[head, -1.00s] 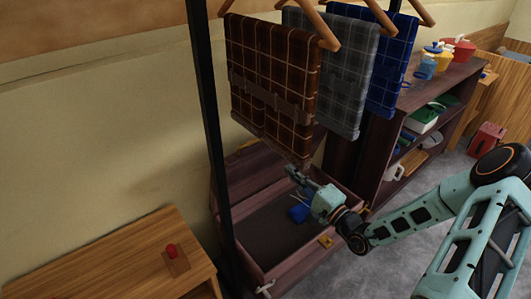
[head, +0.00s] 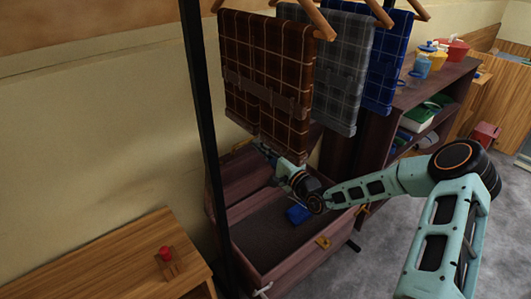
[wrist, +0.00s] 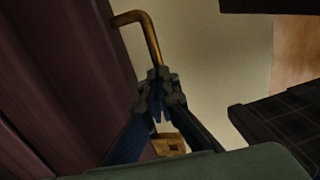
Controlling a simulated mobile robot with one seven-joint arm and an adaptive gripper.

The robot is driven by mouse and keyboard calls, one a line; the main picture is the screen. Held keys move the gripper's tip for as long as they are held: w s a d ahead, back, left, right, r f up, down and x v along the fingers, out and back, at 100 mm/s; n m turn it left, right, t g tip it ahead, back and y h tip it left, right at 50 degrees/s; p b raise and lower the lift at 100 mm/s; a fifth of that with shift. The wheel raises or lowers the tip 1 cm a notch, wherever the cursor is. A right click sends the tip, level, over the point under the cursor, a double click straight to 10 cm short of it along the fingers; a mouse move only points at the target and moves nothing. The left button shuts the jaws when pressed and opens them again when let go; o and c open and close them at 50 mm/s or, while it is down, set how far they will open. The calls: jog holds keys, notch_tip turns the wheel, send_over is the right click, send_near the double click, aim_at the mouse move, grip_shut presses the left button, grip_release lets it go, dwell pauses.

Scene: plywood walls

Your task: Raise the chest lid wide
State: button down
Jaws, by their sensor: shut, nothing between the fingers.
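The dark reddish wooden chest (head: 285,268) stands open below the hanging cloths. Its lid (head: 245,178) is raised and tilted back toward the wall. My gripper (head: 264,151) is at the lid's upper part, partly hidden by the brown plaid cloth. In the wrist view my gripper (wrist: 158,78) is shut and empty, its tips at the end of a curved brass handle (wrist: 138,17) beside the dark red wood panel (wrist: 55,75). I cannot tell whether they touch. A brass fitting (wrist: 172,146) shows behind the fingers.
Brown (head: 262,75), grey (head: 338,70) and blue plaid cloths (head: 388,65) hang close above my gripper from a rack with a black post (head: 205,120). A blue object (head: 298,213) lies inside the chest. A shelf (head: 440,100) stands right; a wooden table (head: 125,265) stands left.

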dwell(0.3)
jog(key=w+a+r+g+h+p, duration=0.1)
jog(key=w+a+r+p, duration=0.1)
jog(key=w+a, duration=0.4)
jog(key=w+p, duration=0.1)
jog(key=w, duration=0.1)
jog(key=shift+w+a+r, duration=0.2)
jog(key=shift+w+r, duration=0.15)
jog(key=shift+w, duration=0.05)
